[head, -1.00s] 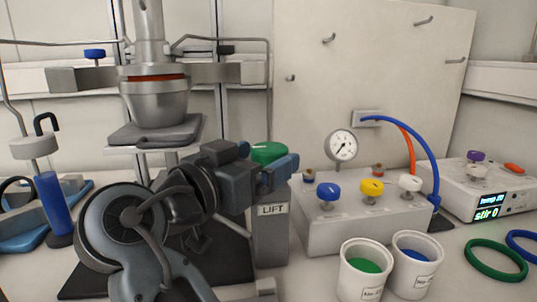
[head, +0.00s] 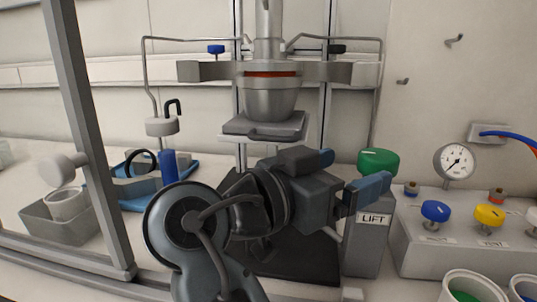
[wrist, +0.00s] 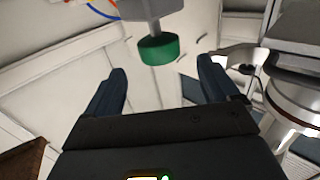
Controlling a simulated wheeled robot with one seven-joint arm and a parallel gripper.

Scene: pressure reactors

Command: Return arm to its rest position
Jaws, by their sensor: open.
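My gripper (head: 348,173) is open and empty, with its two blue fingers apart. In the head view it is left of and in front of the green knob (head: 379,161) on the grey LIFT post (head: 366,245). In the wrist view the green knob (wrist: 158,49) shows beyond the spread fingertips of my gripper (wrist: 162,68), with nothing between the fingers. My arm is bent in front of the reactor stand. The steel reactor vessel (head: 270,98) hangs in its clamp above a dark plate (head: 265,125).
A valve box (head: 440,250) with coloured knobs and a pressure gauge (head: 455,161) stands at right. White cups (head: 473,286) are at the lower right. A grey upright frame (head: 90,150), a grey bin (head: 62,222) and a blue tray (head: 145,193) are at left.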

